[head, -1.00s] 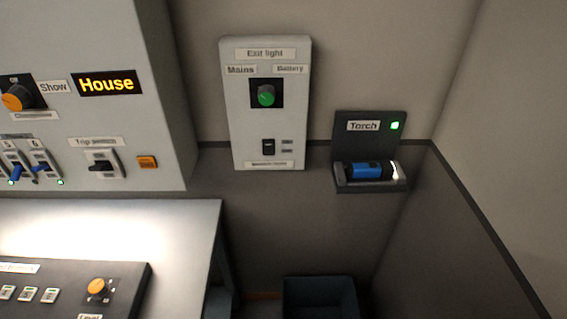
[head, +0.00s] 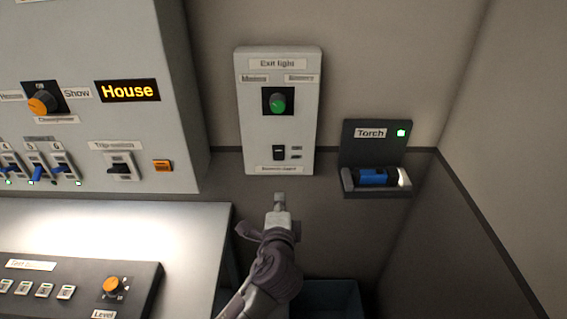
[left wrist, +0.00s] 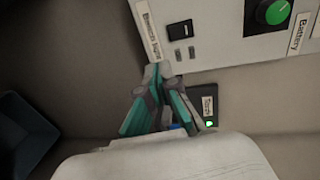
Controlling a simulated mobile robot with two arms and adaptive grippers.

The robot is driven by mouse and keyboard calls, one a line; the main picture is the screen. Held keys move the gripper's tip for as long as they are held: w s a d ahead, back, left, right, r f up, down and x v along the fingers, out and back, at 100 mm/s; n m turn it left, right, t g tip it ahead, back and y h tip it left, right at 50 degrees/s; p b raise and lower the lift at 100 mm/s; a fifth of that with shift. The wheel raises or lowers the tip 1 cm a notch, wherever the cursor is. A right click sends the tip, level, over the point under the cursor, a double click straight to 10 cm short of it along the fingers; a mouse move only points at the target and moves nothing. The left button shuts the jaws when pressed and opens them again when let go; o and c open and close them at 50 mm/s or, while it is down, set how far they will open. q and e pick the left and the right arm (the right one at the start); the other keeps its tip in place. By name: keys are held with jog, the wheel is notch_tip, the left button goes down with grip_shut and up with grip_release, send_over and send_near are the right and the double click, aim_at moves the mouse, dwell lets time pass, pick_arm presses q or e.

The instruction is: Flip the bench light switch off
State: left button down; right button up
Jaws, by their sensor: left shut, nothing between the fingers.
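The black rocker switch (head: 279,152) sits low on the pale "Exit light" panel (head: 251,120) on the wall, above a small label too blurred to read surely. It also shows in the left wrist view (left wrist: 180,31). Which way the rocker is tipped is too small to tell. My left gripper (head: 279,197) is shut and empty, just below the panel's lower edge in the head view. In the left wrist view its closed fingertips (left wrist: 157,70) appear near the label and switch; I see no clear contact. My right gripper is not in view.
A green knob (head: 278,101) is above the switch. A torch (head: 374,177) rests in its dark holder to the right. A grey cabinet with sliders and an orange knob (head: 42,104) stands left, above a brightly lit bench (head: 150,222). A dark bin (head: 335,290) is below.

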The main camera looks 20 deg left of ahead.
aim_at(280, 158)
pick_arm(q)
notch_tip(280, 158, up, 2)
jog(key=shift+s+r+t, duration=0.15)
jog(key=shift+r+t, duration=0.1)
jog(key=shift+t, duration=0.05)
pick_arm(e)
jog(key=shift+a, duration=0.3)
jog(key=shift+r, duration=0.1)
pick_arm(q)
jog(key=p+x, duration=0.3)
jog(key=x, duration=0.9)
jog(key=shift+w+a+p, duration=0.25)
jog(key=shift+w+p, duration=0.05)
jog(key=shift+p, duration=0.05)
jog(key=shift+w+a+f, duration=0.15)
jog(key=shift+w+a, duration=0.05)
jog(key=shift+w, duration=0.5)
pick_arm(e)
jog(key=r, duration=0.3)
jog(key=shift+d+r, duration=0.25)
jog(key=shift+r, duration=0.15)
